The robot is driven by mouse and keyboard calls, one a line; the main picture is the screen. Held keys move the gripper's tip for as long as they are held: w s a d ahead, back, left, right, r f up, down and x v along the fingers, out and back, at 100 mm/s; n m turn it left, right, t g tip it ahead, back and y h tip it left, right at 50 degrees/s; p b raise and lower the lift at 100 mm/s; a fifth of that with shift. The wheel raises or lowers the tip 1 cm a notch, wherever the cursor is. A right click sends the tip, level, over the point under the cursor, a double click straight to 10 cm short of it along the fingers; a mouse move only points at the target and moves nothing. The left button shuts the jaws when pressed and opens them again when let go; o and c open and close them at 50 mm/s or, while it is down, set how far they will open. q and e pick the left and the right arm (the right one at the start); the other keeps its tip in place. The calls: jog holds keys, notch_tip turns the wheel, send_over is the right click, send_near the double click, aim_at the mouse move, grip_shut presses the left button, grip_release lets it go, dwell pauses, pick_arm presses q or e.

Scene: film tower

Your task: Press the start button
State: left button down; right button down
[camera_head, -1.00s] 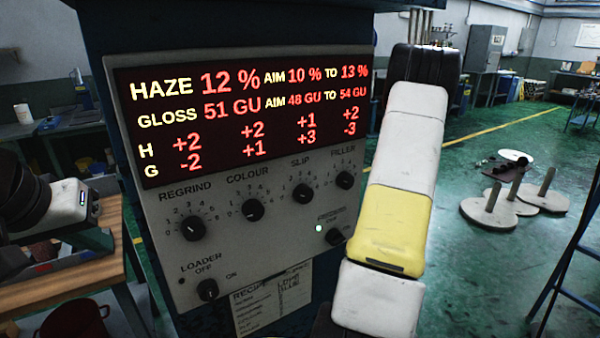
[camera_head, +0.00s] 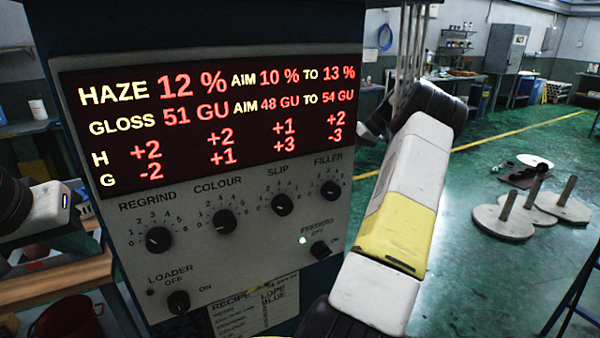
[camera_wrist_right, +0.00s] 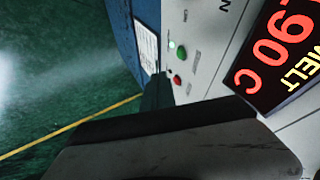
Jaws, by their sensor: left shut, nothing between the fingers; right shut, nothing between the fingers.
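In the right wrist view a pale panel, turned in the picture, carries a green button (camera_wrist_right: 177,80), a red button (camera_wrist_right: 181,52) and a small lit green lamp (camera_wrist_right: 171,44). Their labels are too small to read, so I cannot tell which is start. In the head view my right arm hides this area. My left gripper (camera_head: 50,208) is at the left edge, shut and empty, well apart from the console; its fingertips are unclear.
The console (camera_head: 265,185) fills the head view's middle, with a red display (camera_head: 215,110) and several dials. A melt display (camera_wrist_right: 275,60) is beside the buttons. Left is a bench (camera_head: 65,275). Right are spindle stands (camera_head: 503,220) on open green floor.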

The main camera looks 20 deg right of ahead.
jog(key=w+a+f, duration=0.3)
jog(key=a+f, duration=0.4)
jog(key=a, duration=0.2)
jog(key=shift+f, duration=0.4)
